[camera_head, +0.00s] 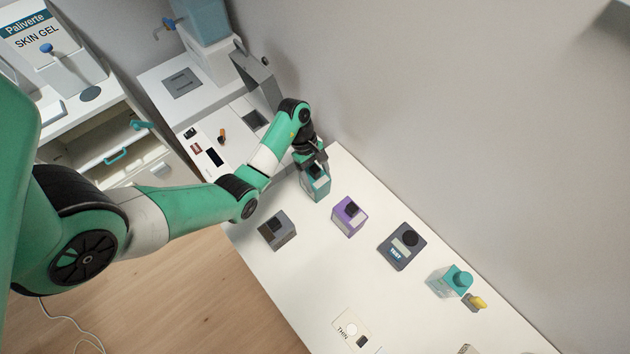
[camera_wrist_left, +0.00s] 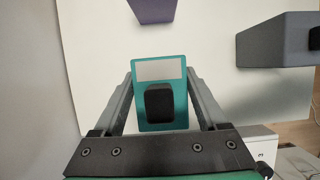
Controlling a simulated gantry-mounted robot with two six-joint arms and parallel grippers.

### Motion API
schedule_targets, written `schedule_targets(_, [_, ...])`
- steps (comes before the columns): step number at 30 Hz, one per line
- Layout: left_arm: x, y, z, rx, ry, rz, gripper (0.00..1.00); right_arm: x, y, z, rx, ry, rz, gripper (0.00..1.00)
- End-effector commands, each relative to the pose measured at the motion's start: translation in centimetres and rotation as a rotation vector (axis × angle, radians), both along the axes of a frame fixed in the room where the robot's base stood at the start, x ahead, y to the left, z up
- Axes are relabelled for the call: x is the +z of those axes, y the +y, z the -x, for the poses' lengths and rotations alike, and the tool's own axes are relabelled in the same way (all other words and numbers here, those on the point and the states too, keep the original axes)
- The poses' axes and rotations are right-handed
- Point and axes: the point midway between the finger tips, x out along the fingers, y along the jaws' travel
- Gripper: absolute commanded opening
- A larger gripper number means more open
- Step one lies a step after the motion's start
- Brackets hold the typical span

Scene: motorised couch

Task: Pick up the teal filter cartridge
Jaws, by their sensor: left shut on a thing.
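The teal filter cartridge (camera_head: 317,187) is at the far end of the white table in the head view, upright, with a black knob on top. In the left wrist view the teal cartridge (camera_wrist_left: 175,115) shows between the two grey fingers, with a pale label and a black block on it. My left gripper (camera_head: 312,166) comes down over it from above and is shut on it. In the left wrist view the left gripper's fingers (camera_wrist_left: 160,100) lie along both its sides. I cannot tell whether it touches the table. My right gripper is not in view.
A purple cartridge (camera_head: 349,216) stands close by on the table, and a grey cartridge (camera_head: 277,230) stands nearer the front edge. A dark tester (camera_head: 401,246) and a teal-capped bottle (camera_head: 450,281) stand further right. A white machine (camera_head: 215,140) is behind; a wall borders the table.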

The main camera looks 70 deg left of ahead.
Motion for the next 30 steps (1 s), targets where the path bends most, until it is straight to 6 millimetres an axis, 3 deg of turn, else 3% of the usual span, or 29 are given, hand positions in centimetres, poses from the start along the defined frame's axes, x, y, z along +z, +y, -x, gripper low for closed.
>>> schedule_targets(1, [0.0, 0.0, 0.0, 0.000, 0.000, 0.000, 0.14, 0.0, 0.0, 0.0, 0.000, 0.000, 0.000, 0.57])
schedule_targets(3, [0.0, 0.0, 0.0, 0.000, 0.000, 0.000, 0.01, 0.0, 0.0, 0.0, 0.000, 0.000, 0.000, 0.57])
schedule_targets(4, [0.0, 0.0, 0.0, 0.000, 0.000, 0.000, 0.00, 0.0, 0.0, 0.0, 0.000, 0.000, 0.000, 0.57])
schedule_targets(13, [0.3, 0.0, 0.0, -0.001, -0.001, 0.000, 0.00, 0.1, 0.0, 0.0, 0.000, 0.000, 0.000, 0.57])
schedule_targets(18, [1.8, 0.1, -0.1, 0.001, -0.002, -0.002, 0.00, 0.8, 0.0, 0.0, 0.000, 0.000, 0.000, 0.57])
schedule_targets(23, [5.0, 0.2, 0.7, 0.004, -0.001, 0.001, 0.00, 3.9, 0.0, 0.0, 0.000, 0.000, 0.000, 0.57])
schedule_targets(30, [10.2, 1.1, 4.4, 0.005, 0.000, 0.002, 0.00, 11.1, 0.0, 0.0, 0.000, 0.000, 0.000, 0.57])
